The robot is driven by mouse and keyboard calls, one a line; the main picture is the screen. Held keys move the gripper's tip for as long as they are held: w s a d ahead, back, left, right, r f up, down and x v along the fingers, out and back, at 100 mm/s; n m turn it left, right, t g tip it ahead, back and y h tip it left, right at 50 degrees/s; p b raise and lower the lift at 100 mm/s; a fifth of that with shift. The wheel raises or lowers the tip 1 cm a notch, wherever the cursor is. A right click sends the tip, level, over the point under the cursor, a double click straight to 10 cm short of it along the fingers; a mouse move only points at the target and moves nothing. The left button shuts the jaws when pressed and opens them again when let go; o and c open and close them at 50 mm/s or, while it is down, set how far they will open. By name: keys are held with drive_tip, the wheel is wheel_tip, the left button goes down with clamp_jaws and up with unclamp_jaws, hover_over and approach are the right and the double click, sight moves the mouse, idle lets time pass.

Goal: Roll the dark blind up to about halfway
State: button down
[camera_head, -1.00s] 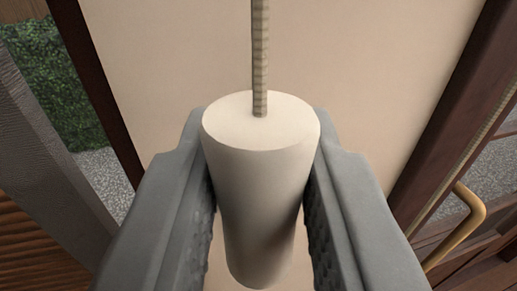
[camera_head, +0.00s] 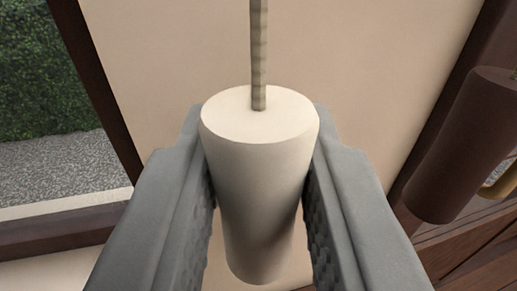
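My gripper (camera_head: 262,215) is shut on a cream cylindrical pull (camera_head: 255,190), with one grey finger against each side. The pull stands nearly upright in the picture. A beaded cord (camera_head: 259,50) runs straight up from its top and out of view. A dark brown cylindrical pull (camera_head: 462,145) hangs tilted at the right, apart from my gripper, with a bit of cord at its top. I cannot make out the dark blind itself in this view.
A plain beige panel (camera_head: 330,50) fills the background behind the cord. At the left, a dark wooden frame (camera_head: 97,90) borders an opening onto a hedge (camera_head: 35,70) and gravel (camera_head: 60,165). A brass hook (camera_head: 501,183) shows partly behind the dark pull.

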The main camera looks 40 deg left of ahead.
drive_tip(key=c, duration=1.2)
unclamp_jaws()
drive_tip(key=shift+c, duration=0.2)
drive_tip(key=v, duration=1.7)
drive_tip(key=shift+d, duration=0.2)
drive_tip(key=shift+s, duration=0.1)
